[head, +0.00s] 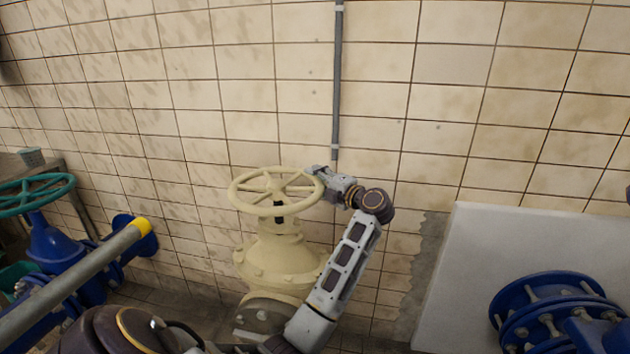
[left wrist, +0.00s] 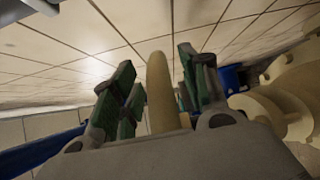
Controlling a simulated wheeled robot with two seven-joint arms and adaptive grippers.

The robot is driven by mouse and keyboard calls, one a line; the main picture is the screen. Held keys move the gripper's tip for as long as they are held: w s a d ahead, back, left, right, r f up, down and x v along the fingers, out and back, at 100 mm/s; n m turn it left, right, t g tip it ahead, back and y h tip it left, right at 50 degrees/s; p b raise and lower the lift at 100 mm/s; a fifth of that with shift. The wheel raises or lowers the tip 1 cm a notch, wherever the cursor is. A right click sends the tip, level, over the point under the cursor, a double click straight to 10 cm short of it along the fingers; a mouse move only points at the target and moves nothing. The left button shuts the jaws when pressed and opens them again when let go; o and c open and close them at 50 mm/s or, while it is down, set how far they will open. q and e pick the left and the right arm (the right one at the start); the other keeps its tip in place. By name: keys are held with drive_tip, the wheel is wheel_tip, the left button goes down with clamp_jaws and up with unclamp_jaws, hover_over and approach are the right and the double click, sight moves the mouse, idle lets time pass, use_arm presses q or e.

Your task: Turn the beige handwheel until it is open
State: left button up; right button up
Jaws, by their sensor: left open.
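The beige handwheel (head: 247,184) sits level on top of a beige valve body (head: 275,257) in the middle of the head view. My left gripper (head: 318,180) is at the right side of its rim. In the left wrist view a piece of the beige handwheel rim (left wrist: 159,90) stands between the two green-padded fingers of my left gripper (left wrist: 158,95). The fingers are apart, with gaps visible beside the rim. The beige valve body also shows at the right of the left wrist view (left wrist: 285,95). My right gripper is not in view.
A tiled wall stands close behind the valve, with a grey vertical conduit (head: 337,90) on it. A teal handwheel (head: 35,190) on blue piping is at the left. A grey rail with a yellow end (head: 138,226) crosses the lower left. A blue flange (head: 550,305) is at the lower right.

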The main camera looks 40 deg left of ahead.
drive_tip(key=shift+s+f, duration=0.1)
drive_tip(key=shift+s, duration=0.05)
use_arm(q)
drive_tip(key=shift+c, duration=0.5)
drive_tip(key=c, duration=0.7)
clamp_jaws()
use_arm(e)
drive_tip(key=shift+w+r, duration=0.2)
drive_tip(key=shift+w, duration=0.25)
use_arm(q)
drive_tip(key=shift+a+g, duration=0.15)
drive_tip(key=shift+g, duration=0.15)
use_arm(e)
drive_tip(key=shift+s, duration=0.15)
